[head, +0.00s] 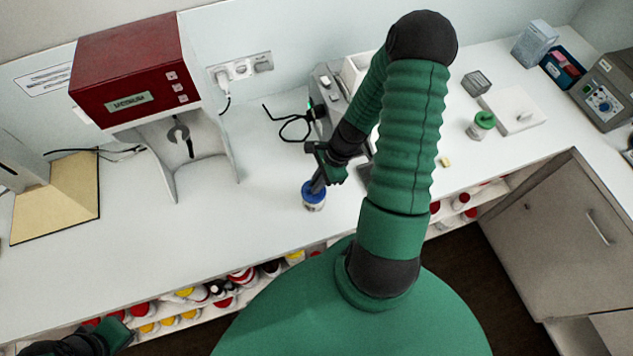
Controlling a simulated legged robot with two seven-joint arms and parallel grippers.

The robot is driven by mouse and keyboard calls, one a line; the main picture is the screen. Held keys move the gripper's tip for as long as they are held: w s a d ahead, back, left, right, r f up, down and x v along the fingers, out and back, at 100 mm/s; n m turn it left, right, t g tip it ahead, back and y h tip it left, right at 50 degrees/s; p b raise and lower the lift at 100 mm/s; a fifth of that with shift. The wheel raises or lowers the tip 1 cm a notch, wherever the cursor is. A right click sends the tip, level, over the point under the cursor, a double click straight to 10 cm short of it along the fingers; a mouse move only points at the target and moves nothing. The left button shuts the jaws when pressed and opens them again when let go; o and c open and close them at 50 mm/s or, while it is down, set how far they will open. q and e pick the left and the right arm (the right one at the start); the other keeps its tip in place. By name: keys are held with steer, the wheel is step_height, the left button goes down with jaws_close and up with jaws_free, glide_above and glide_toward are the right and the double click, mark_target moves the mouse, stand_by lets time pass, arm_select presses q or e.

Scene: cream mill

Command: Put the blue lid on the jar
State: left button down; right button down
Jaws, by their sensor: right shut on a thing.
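The blue lid (313,189) is at the top of a small clear jar (314,205) on the white counter, left of my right arm. From this view I cannot tell whether the lid is fully seated. My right gripper (318,184) is shut on the blue lid from above and hides part of it. My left gripper (117,333) shows only partly at the bottom left, away from the jar; its fingers are not clear.
A red and white mixer machine (135,70) stands on the left of the white counter (265,215). A jar with a green lid (482,123) stands at the right near a white board (515,108). Shelves below hold several bottles.

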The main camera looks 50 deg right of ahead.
steer(key=c, duration=1.5)
jaws_free()
steer(key=o, duration=0.5)
steer(key=shift+r, duration=0.1)
step_height(320, 180, up, 4)
steer(key=p, duration=0.4)
steer(key=shift+r, duration=0.25)
steer(key=shift+f, duration=0.1)
jaws_close()
